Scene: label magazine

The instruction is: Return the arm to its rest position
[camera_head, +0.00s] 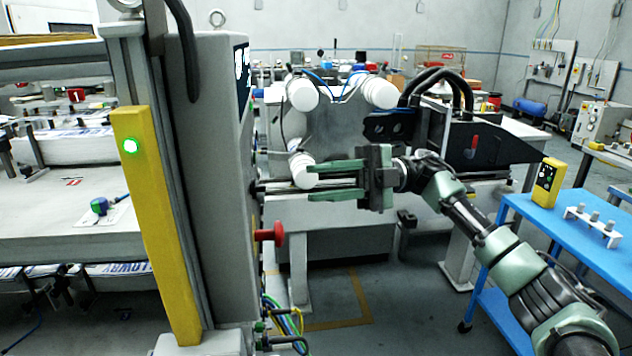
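My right arm (512,258) comes in from the lower right and reaches to the middle of the view. My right gripper (312,182) points left, with its two green fingers apart, one above the other. I see nothing held between them. The fingertips are in front of a white jointed arm and a little right of the grey machine cabinet (212,170); whether they touch anything I cannot tell. My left arm and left gripper are not in view.
A red knob (270,234) sticks out from the cabinet below my gripper. A yellow post (155,225) with a green light stands left. A blue table (505,295) lies under my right arm, bearing a yellow control box (548,183) and a grey pegged holder (592,222).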

